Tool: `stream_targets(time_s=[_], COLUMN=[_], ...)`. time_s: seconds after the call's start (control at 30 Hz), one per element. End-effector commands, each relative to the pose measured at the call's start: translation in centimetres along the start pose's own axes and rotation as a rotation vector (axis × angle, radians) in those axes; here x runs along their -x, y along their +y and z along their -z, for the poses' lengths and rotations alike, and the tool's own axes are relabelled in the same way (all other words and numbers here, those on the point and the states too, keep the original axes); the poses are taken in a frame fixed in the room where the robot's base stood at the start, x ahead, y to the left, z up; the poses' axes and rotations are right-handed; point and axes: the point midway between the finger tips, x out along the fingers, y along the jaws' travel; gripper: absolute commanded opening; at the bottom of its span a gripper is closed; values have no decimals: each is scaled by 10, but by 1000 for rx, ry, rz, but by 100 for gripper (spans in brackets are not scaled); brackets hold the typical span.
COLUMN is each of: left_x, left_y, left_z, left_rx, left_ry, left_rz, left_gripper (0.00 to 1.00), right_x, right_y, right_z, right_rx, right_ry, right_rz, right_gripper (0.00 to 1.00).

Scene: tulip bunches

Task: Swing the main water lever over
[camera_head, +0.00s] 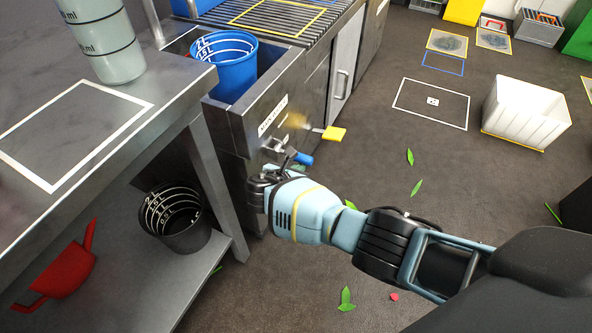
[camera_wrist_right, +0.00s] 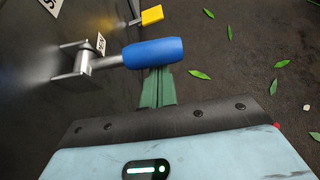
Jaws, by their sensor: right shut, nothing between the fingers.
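The blue-handled lever (camera_head: 302,158) sticks out from the grey metal front of the sink unit, below a white label (camera_head: 272,115). In the right wrist view its blue grip (camera_wrist_right: 153,53) points right from a metal bracket (camera_wrist_right: 75,66). My right gripper (camera_head: 273,181) is close beside the lever, its fingers largely hidden in the head view. In the wrist view its green fingers (camera_wrist_right: 157,88) are together and empty, their tips partly hidden behind the blue grip. I cannot tell whether they touch it. My left gripper is not in view.
A yellow-handled lever (camera_head: 334,133) projects farther along the same front. A blue bucket (camera_head: 224,76) sits in the sink. The metal table (camera_head: 172,93) stands close on the left, with a black bucket (camera_head: 178,225) on its lower shelf. A white crate (camera_head: 522,108) stands on the floor to the right.

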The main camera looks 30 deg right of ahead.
Motion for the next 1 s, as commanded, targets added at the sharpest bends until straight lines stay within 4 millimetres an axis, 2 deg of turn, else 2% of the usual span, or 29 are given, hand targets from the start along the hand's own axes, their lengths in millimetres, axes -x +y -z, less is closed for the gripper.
stream_targets(time_s=[0.03,0.37,1.0], left_x=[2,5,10], left_y=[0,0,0], left_z=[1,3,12], left_rx=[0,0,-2], left_ry=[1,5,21], left_rz=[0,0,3], left_gripper=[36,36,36], right_x=[2,9,19], right_y=[0,-1,1], right_z=[-6,-18,-35], right_rx=[28,177,176], right_ry=[-5,-6,-6], right_rz=[18,105,103], right_gripper=[0,0,0])
